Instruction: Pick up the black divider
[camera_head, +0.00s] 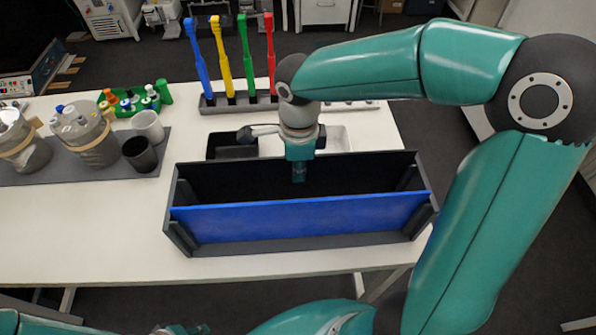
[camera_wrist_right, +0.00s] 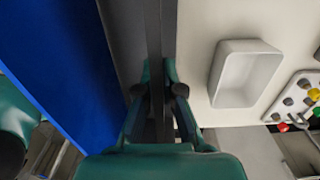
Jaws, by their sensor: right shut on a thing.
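The black divider (camera_head: 240,182) is a long dark panel along the back of a dark frame (camera_head: 300,246), behind a blue panel (camera_head: 300,218). It stands upright. My right gripper (camera_head: 299,172) reaches down over the divider's top edge near its middle. In the right wrist view the gripper (camera_wrist_right: 158,95) is shut with a finger on each side of the divider's edge (camera_wrist_right: 154,30). I cannot tell whether the divider is lifted from the frame. Of my left arm only parts show at the bottom edge, and its finger state is unclear.
A black bin (camera_head: 232,146) and a white bin (camera_head: 337,138) stand behind the frame. Farther back is a rack (camera_head: 214,105) with blue, yellow, green and red tools. Jars (camera_head: 85,134) and cups (camera_head: 140,154) stand on a grey mat at left. The table's front left is clear.

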